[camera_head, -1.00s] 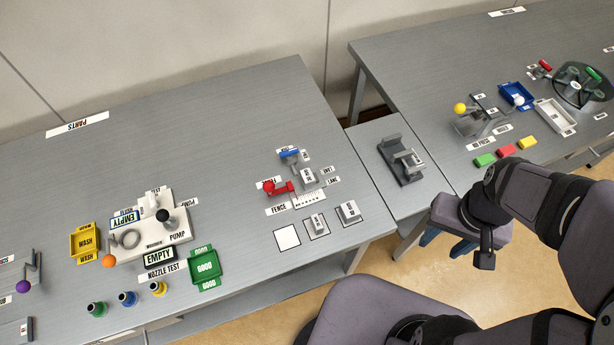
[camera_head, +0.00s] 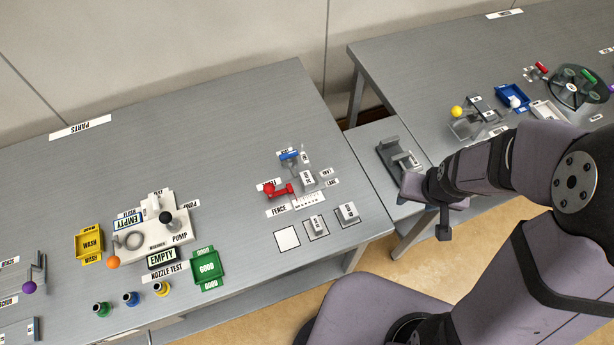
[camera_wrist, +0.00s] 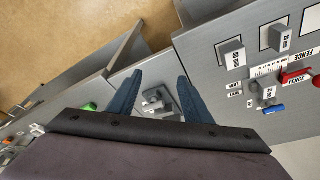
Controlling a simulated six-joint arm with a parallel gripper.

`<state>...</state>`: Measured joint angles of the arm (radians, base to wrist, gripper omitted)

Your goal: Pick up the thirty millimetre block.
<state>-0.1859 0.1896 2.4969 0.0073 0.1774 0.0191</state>
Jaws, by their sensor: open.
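Three small grey labelled blocks stand at the right end of the left table. One is the right front block (camera_head: 347,212), which also shows in the wrist view (camera_wrist: 235,54). Another is the left front block (camera_head: 316,224), also in the wrist view (camera_wrist: 281,38). The third (camera_head: 307,179) stands by the red fence clamp. Their labels are too small to read surely, so I cannot tell which is thirty millimetres. My gripper (camera_wrist: 157,90) is open and empty, its blue fingers apart over the small middle table. The blocks lie right of it in the wrist view, clear of the fingers.
The red fence clamp (camera_head: 279,190) and blue-handled part (camera_head: 289,156) stand close behind the blocks. A bare white square (camera_head: 287,238) lies left of them. A grey fixture (camera_head: 397,158) stands on the middle table. The left table's back area is clear.

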